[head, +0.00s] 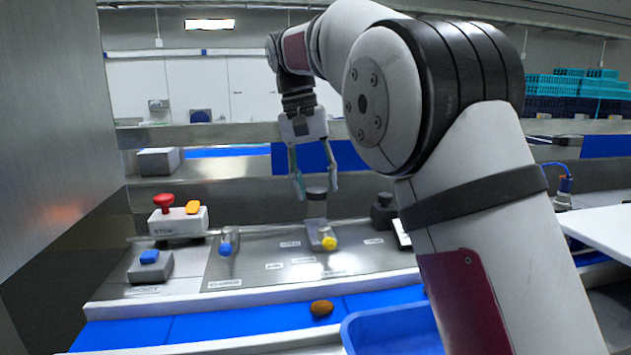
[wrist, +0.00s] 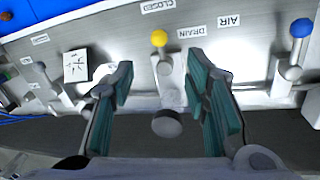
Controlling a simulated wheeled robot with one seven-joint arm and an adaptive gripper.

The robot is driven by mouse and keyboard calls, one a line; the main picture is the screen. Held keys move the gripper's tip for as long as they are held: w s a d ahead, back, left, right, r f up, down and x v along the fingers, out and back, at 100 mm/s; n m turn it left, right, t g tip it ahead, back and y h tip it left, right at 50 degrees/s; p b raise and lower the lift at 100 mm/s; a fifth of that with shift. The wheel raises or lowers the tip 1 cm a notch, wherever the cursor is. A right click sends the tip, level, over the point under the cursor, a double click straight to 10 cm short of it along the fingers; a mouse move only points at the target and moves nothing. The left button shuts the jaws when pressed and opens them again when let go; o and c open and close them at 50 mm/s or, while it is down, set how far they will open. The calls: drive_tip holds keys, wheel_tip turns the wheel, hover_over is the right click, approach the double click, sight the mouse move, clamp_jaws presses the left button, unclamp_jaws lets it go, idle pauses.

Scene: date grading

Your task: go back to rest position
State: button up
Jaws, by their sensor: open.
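My gripper (head: 316,188) hangs pointing down over the steel control panel (head: 262,262), its two fingers apart. Nothing is held between them. In the wrist view my gripper (wrist: 158,70) shows teal finger pads on both sides of the drain valve, which has a yellow-tipped lever (wrist: 158,39). The yellow lever tip (head: 329,243) also shows in the head view, below and in front of the fingers. Whether a finger touches the valve body cannot be told. My arm covers the right part of the head view.
A blue-tipped lever (head: 226,249) stands left of the yellow one. A red stop button (head: 163,200) and a blue button (head: 150,257) are further left. A brown date (head: 321,308) lies on the blue belt (head: 235,320), beside a blue crate (head: 372,322).

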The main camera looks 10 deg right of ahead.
drive_tip(key=s+d+r+n+t+y, duration=0.1)
drive_tip(key=s+d, duration=0.2)
drive_tip(key=s, duration=0.4)
drive_tip(key=s+d+r+t+y, duration=0.1)
drive_tip(key=s+d+r+t, duration=0.15)
drive_tip(key=s, duration=0.45)
drive_tip(key=s+d+f+t, duration=0.1)
drive_tip(key=s+f, duration=0.4)
drive_tip(key=s, duration=0.4)
drive_tip(key=s+f+n+t, duration=0.1)
drive_tip(key=s+f, duration=0.5)
drive_tip(key=s, duration=0.3)
drive_tip(key=shift+d+f, duration=0.25)
drive_tip(key=shift+d, duration=0.15)
